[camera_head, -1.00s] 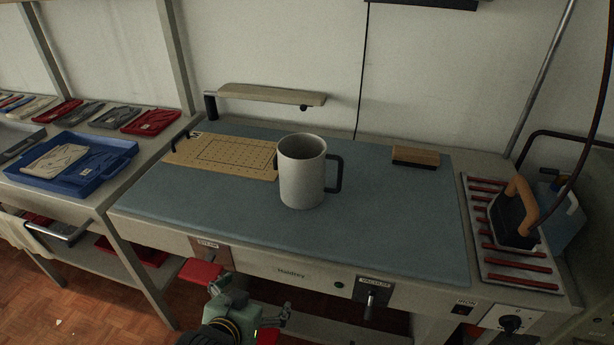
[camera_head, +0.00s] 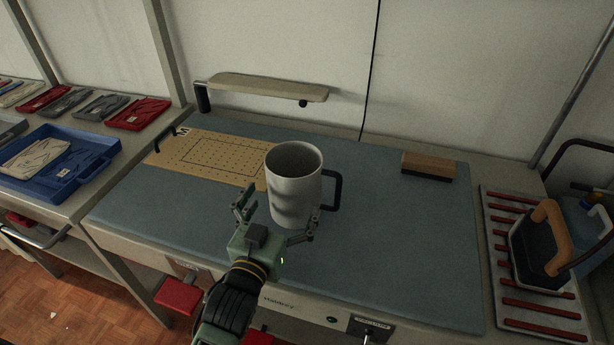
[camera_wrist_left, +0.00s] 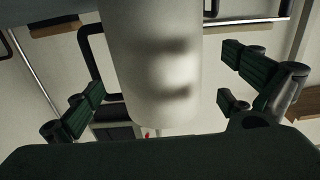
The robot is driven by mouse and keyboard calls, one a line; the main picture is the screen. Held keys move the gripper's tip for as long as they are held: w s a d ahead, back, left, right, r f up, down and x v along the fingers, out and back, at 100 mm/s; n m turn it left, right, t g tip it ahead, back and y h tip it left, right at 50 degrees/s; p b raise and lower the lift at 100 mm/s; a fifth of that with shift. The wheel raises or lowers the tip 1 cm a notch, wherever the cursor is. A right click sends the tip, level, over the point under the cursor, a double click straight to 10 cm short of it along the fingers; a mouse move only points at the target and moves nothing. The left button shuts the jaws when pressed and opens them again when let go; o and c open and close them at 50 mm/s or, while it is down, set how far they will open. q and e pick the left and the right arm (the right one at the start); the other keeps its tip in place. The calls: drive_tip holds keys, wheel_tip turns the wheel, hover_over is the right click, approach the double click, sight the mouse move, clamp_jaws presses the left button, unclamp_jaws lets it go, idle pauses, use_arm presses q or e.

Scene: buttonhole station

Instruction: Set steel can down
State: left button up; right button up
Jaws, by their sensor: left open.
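The steel can (camera_head: 293,186) is a pale grey, open-topped cylinder with a black handle on its right side. It stands upright on the blue mat of the table, just right of the tan perforated board. My left gripper (camera_head: 277,218) is open at the near side of the can, with one finger to its left and the other at its lower right. In the left wrist view the can (camera_wrist_left: 152,65) fills the middle between the two spread fingers (camera_wrist_left: 165,100), with gaps on both sides. My right gripper is not in view.
The blue mat (camera_head: 400,245) is clear right of the can. A wooden block (camera_head: 428,165) lies at the back right. An iron (camera_head: 540,240) rests on a red-barred stand at far right. A narrow arm board (camera_head: 268,88) overhangs the back; a blue tray (camera_head: 60,165) sits left.

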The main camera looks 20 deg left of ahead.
sight(303, 163)
use_arm(q)
drive_tip(key=shift+w+r, duration=0.15)
drive_tip(key=shift+w, duration=0.1)
drive_tip(key=w, duration=0.1)
drive_tip(key=w+p, duration=0.1)
drive_tip(key=w, duration=0.1)
drive_tip(key=shift+w+d+r, duration=0.1)
drive_tip(key=shift+d+r, duration=0.05)
drive_tip(key=shift+r, duration=0.2)
drive_tip(key=w+p, duration=0.1)
drive_tip(key=w, duration=0.3)
drive_tip(key=shift+d, duration=0.1)
drive_tip(key=shift+f, duration=0.1)
drive_tip(key=c, duration=1.3)
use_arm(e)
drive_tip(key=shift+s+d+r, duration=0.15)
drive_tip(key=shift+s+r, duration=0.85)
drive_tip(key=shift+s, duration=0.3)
use_arm(q)
drive_tip(key=shift+r, duration=0.2)
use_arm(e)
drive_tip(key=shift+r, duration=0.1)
